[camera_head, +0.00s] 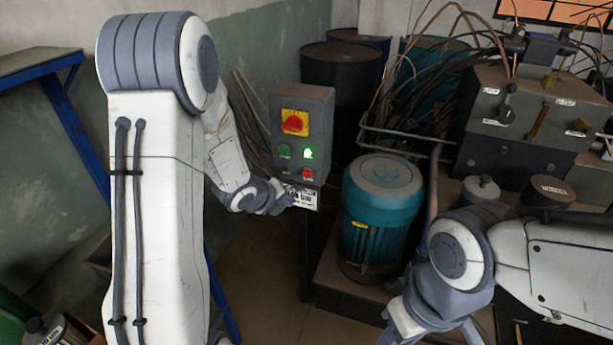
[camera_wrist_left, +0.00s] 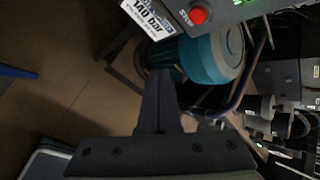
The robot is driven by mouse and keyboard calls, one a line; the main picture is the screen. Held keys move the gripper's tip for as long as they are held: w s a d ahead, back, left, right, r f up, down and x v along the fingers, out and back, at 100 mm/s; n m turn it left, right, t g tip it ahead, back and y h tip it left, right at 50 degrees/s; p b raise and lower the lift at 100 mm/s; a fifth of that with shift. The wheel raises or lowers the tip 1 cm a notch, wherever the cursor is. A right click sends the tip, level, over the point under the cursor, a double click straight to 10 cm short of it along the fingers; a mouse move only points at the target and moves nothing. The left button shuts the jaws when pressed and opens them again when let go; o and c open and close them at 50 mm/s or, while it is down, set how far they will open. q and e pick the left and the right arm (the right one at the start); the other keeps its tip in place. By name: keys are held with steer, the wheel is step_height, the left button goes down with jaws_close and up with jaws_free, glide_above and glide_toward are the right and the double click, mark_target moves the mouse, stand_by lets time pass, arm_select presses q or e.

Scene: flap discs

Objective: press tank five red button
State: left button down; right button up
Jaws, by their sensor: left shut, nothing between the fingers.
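The grey control box (camera_head: 302,120) stands on a post and carries a small red button (camera_head: 307,174) at its lower right. In the left wrist view the red button (camera_wrist_left: 198,15) shows near the top edge, beside a white label (camera_wrist_left: 150,18) reading "140 bar". My left gripper (camera_head: 289,199) is shut and empty, in front of the label and below and left of the button. In the left wrist view its closed fingers (camera_wrist_left: 160,88) point toward the box, apart from the button. My right gripper (camera_head: 402,325) is partly cut off at the bottom edge.
The box also has a red knob on a yellow plate (camera_head: 294,122) and a lit green button (camera_head: 308,154). A teal motor (camera_head: 381,210) stands right of the post. A hydraulic unit (camera_head: 530,125) with hoses is at right. A blue-framed table (camera_head: 40,62) is at left.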

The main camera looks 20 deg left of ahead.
mark_target(307, 174)
arm_select(q)
steer(key=shift+w, duration=0.15)
steer(key=shift+w+d+p, duration=0.2)
steer(key=shift+w+p, duration=1.85)
steer(key=shift+w, duration=2.2)
steer(key=shift+w, duration=0.1)
steer(key=shift+w, duration=0.3)
